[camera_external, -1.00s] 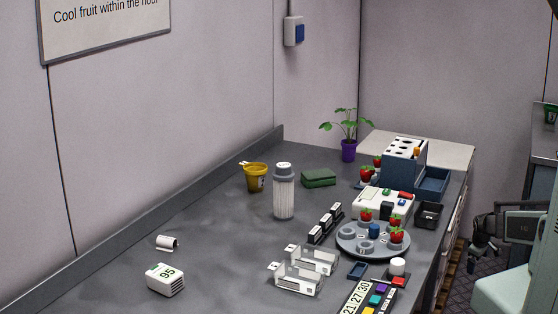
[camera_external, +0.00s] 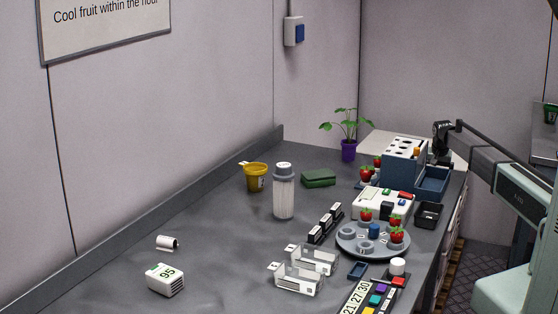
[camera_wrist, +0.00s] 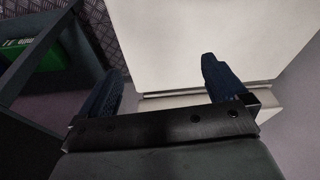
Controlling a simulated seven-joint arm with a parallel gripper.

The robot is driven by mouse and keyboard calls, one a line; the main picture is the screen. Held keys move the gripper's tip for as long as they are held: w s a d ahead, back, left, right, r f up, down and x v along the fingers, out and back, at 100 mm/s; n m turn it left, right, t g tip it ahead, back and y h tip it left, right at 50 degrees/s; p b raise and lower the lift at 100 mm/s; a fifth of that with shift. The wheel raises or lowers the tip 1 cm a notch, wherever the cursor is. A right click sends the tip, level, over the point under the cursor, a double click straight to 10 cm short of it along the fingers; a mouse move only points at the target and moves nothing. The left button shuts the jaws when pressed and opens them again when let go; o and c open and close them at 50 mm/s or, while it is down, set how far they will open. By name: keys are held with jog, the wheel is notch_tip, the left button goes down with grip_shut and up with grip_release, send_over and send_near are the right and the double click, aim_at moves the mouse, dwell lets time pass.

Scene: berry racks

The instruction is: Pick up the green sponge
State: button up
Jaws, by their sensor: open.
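The green sponge (camera_external: 318,178) lies on the grey worktop, between a clear cylinder with a grey lid and the potted plant in the external view. My gripper (camera_external: 441,140) is at the right, beyond the blue rack and near the bench's right edge, well away from the sponge. In the wrist view my gripper (camera_wrist: 164,88) has its two dark fingers spread apart with nothing between them. A pale flat surface shows beyond the fingers. The sponge is not visible in the wrist view.
The blue rack (camera_external: 400,166) with holes stands between my gripper and the sponge. A round grey turntable (camera_external: 345,245) holds strawberries. The clear cylinder (camera_external: 283,197), yellow cup (camera_external: 256,178) and purple plant pot (camera_external: 348,151) stand near the sponge. The left worktop is mostly clear.

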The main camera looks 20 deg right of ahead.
jog(key=w+a+r+m+g+y, duration=0.1)
jog(key=a+r+m, duration=0.2)
jog(key=a+r, duration=0.55)
jog(key=w+a+r+m+g, duration=0.1)
jog(key=a+r+m, duration=0.3)
jog(key=a, duration=0.7)
jog(key=w+a+r+m+g+y, duration=0.1)
jog(key=a+r+m, duration=0.1)
jog(key=a+r, duration=0.7)
jog(key=s+a+r, duration=0.3)
jog(key=s+a, duration=0.3)
jog(key=a, duration=0.4)
jog(key=s+a+r+m, duration=0.1)
jog(key=s+a+r, duration=0.1)
jog(key=s+a, duration=0.55)
jog(key=s+a+r, duration=0.3)
jog(key=s+a, duration=0.2)
jog(key=a, duration=0.6)
send_over(319, 173)
jog(key=a, duration=0.1)
jog(key=shift+t+h, duration=0.3)
notch_tip(319, 173, down, 8)
jog(key=shift+f, duration=0.15)
jog(key=shift+s+d+f, duration=0.1)
jog(key=shift+d+f, duration=0.1)
jog(key=shift+f, duration=1.15)
jog(key=shift+d+f, duration=0.2)
jog(key=shift+f, duration=1.1)
jog(key=shift+c, duration=0.4)
jog(key=c, duration=1)
